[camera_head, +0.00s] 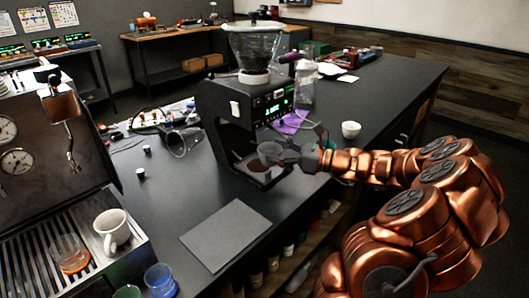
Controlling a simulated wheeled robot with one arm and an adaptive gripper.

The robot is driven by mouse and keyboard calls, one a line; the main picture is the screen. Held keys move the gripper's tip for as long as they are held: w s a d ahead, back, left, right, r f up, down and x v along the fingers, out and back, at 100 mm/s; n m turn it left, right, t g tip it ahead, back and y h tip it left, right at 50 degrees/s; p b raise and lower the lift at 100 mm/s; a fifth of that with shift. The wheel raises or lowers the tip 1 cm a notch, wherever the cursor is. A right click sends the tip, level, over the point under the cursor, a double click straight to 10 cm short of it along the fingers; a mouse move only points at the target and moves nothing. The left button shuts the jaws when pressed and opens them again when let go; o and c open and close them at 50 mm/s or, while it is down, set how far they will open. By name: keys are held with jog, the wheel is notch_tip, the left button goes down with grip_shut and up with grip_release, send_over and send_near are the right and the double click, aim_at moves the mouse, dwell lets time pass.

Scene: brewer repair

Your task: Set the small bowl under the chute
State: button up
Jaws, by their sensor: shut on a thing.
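The black grinder (226,115) stands on the dark counter, with a clear hopper (255,50) on top and lit digits on its front. My gripper (304,157) reaches in from the right and is shut on a small greyish, see-through bowl (272,153). The bowl is in the grinder's front opening, above or at its tray (270,180); I cannot tell whether it touches the tray. A brown patch (257,165), like coffee grounds, shows beside the bowl. The chute itself is hidden or too dark to make out.
A white cup (351,129) stands on the counter behind my gripper. A clear bottle (305,83) and purple cloth (293,121) are behind the grinder. A grey mat (225,234) lies in front. An espresso machine (50,150) with a white mug (112,231) is at left.

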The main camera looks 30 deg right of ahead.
aim_at(271, 145)
jog(key=w, duration=0.5)
jog(key=shift+w+a+f+p, duration=0.1)
jog(key=shift+w+f+p, duration=0.15)
jog(key=shift+w+p, duration=0.1)
jog(key=shift+w+f+p, duration=0.1)
jog(key=shift+f+p, duration=0.2)
jog(key=shift+f, duration=1.5)
jog(key=shift+f, duration=0.1)
jog(key=o, duration=0.9)
jog(key=b+v, duration=0.1)
jog(key=v, duration=1.1)
